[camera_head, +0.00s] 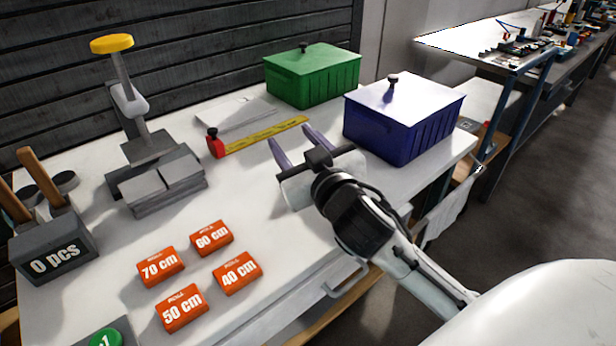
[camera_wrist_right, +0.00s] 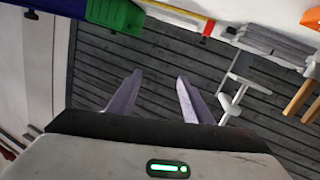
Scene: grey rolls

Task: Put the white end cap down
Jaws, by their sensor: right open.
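My right gripper (camera_head: 292,140) reaches in from the lower right and is over the white table, left of the blue box. Its two purple-grey fingers are spread apart with nothing visible between them. In the right wrist view the fingers (camera_wrist_right: 159,78) are also apart and empty, with the dark slatted wall behind them. I cannot make out a white end cap in either view. My left gripper is not in view.
A blue box (camera_head: 405,118) and a green box (camera_head: 313,77) stand at the back. A yellow ruler (camera_head: 265,133) lies behind the gripper. Orange labelled blocks (camera_head: 183,307), a grey press (camera_head: 160,185) and a grey counter box (camera_head: 55,253) are at left. The table's front middle (camera_head: 290,262) is clear.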

